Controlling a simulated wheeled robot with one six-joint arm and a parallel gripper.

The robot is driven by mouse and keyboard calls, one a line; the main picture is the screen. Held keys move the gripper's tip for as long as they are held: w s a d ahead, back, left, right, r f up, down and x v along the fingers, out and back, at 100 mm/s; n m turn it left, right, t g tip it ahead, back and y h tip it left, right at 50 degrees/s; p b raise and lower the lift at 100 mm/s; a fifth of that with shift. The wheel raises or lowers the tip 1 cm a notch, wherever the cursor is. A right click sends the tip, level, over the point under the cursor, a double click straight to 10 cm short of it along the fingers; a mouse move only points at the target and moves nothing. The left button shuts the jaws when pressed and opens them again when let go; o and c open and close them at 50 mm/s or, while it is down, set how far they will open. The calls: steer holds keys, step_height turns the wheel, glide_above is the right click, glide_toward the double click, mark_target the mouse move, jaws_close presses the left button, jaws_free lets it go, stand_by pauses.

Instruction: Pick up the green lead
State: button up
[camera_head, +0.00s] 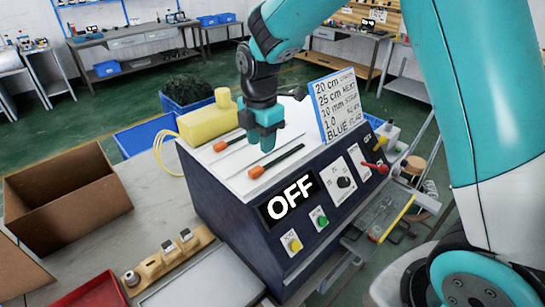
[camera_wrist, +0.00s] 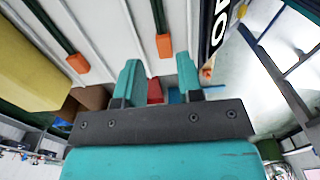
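Two dark green leads with orange ends lie on the white top of the machine. The nearer lead (camera_head: 288,155) is at the right in the head view, and the other lead (camera_head: 235,140) is farther left. In the wrist view the nearer lead (camera_wrist: 158,14) points between my fingers, and the other lead (camera_wrist: 47,22) lies at the upper left. My gripper (camera_head: 266,142) hangs over the top between the two leads in the head view. In the wrist view its fingers (camera_wrist: 157,74) are apart with nothing held between them. Neither lead visibly touches the fingers.
A yellow block (camera_head: 208,120) with a cable is at the left of the machine top. A sign board (camera_head: 338,104) stands behind at the right. The front panel (camera_head: 293,203) reads OFF. A cardboard box (camera_head: 65,195) and wooden holder (camera_head: 165,262) are on the bench.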

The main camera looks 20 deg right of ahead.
mark_target(261, 166)
steer(key=f+p, duration=0.1)
steer(key=f, duration=0.1)
steer(key=f+p, duration=0.2)
steer(key=f, duration=0.1)
steer(key=shift+s+a+f, duration=0.25)
steer(key=shift+f, duration=0.6)
jaws_close()
